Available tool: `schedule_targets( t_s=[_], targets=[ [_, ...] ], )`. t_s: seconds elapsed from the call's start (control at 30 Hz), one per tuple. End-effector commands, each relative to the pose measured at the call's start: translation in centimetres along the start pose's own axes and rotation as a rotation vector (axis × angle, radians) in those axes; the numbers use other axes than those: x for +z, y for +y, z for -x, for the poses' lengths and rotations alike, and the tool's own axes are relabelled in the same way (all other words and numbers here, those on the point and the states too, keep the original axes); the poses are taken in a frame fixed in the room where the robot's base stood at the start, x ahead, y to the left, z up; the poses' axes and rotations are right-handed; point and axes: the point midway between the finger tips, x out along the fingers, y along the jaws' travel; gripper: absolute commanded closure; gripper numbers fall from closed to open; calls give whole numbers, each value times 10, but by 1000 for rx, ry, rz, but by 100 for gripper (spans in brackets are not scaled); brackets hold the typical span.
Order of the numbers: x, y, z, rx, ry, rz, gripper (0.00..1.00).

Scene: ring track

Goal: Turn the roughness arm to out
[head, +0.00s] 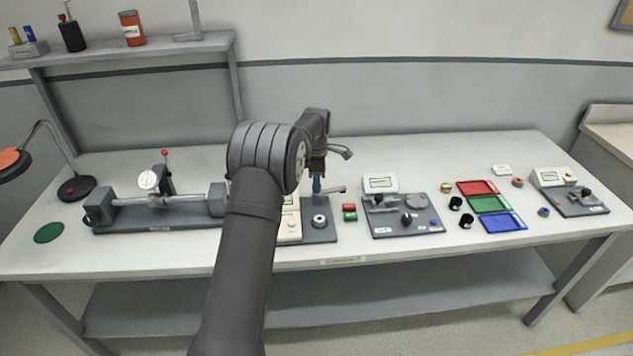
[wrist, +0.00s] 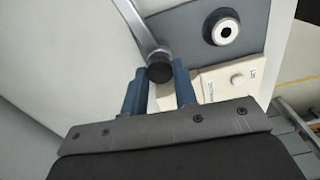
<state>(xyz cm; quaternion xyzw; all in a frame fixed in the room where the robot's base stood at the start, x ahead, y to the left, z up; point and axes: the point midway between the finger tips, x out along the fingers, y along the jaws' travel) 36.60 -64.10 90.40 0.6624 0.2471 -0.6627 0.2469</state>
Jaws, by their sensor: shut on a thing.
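The roughness arm is a grey metal lever (wrist: 137,25) with a black knob (wrist: 159,73) at its end. In the wrist view it reaches down from the top edge, and the knob lies between my two blue fingers. My gripper (wrist: 160,68) is shut on this knob; it also shows in the head view (head: 317,186), pointing down over the roughness station. The station's dark grey base plate (head: 321,234) carries a round part with a dark centre (wrist: 225,31). The cream panel (wrist: 222,80) has a round button and lettering too small to read. My arm hides part of the station.
A bench gauge with a dial (head: 148,181) stands to the left. Red and green blocks (head: 349,212) lie close on the right, then another instrument (head: 402,213). Red, green and blue trays (head: 503,223) lie farther right.

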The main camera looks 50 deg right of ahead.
Motion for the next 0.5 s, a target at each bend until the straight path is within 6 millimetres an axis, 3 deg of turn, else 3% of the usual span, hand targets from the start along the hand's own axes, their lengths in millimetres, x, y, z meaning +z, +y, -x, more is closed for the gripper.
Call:
schedule_targets(
  t_s=[0.5],
  targets=[
    [0, 1, 2, 3, 0, 171, 100]
  ],
)
